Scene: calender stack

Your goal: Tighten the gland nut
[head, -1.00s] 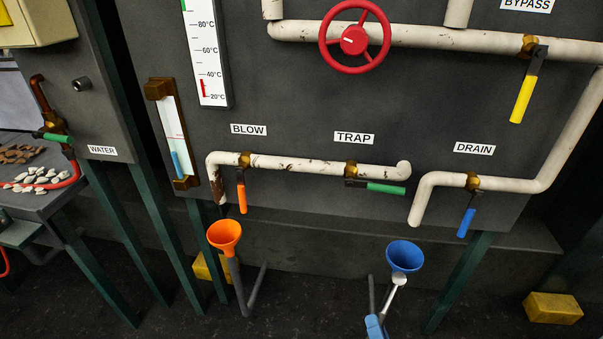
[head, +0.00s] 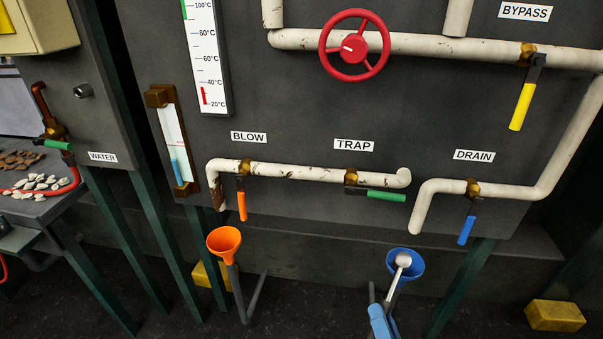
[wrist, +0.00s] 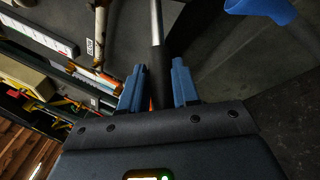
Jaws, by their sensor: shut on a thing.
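My gripper (head: 381,322) shows blue fingers at the bottom of the head view, below the blue funnel. In the wrist view my gripper (wrist: 158,88) is shut on a tool with a dark handle (wrist: 158,62) and a silver shaft (wrist: 156,22). In the head view the tool's pale rounded end (head: 403,260) overlaps the funnel's mouth; I cannot tell whether it is inside or in front. No gland nut can be made out clearly. Brass valve bodies sit on the pipes at BLOW (head: 244,167), TRAP (head: 351,177) and DRAIN (head: 473,188).
The blue funnel (head: 416,268) and an orange funnel (head: 223,241) stand below the dark panel (head: 300,105). A red handwheel (head: 354,45) and coloured levers stick out from the pipes. A yellow block (head: 555,315) lies at right. Open floor lies between the funnels.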

